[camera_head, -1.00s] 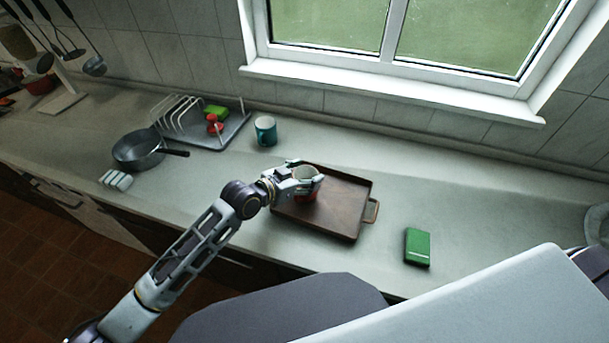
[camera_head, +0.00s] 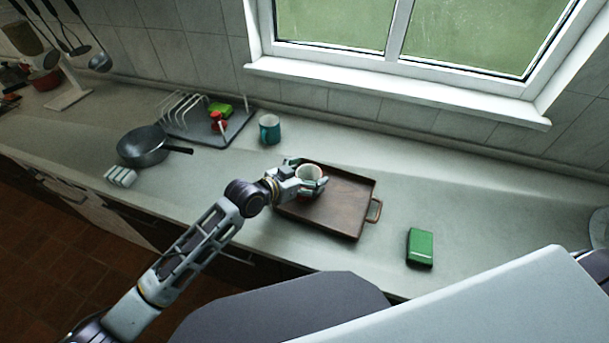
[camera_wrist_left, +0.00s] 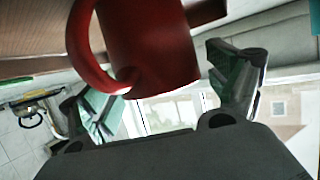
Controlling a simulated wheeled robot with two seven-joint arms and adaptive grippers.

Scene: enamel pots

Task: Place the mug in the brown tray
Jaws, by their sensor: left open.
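A red mug with a pale inside (camera_head: 309,172) is at the left part of the brown tray (camera_head: 345,215). In the left wrist view the red mug (camera_wrist_left: 150,45) shows large, with its handle to the left and the brown tray (camera_wrist_left: 40,30) behind it. My left gripper (camera_head: 311,176) is open, with one finger on each side of the mug. The left wrist view shows the gripper (camera_wrist_left: 165,95) with its fingers spread and a gap beside the mug. The mug's base contact with the tray is partly hidden by the gripper. My right gripper is not in view.
A teal mug (camera_head: 269,129) stands behind the tray. A dish rack (camera_head: 205,123), with green and red items, and a dark pan (camera_head: 143,146) are to the left. A green box (camera_head: 420,247) lies right of the tray. The counter between tray and window is clear.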

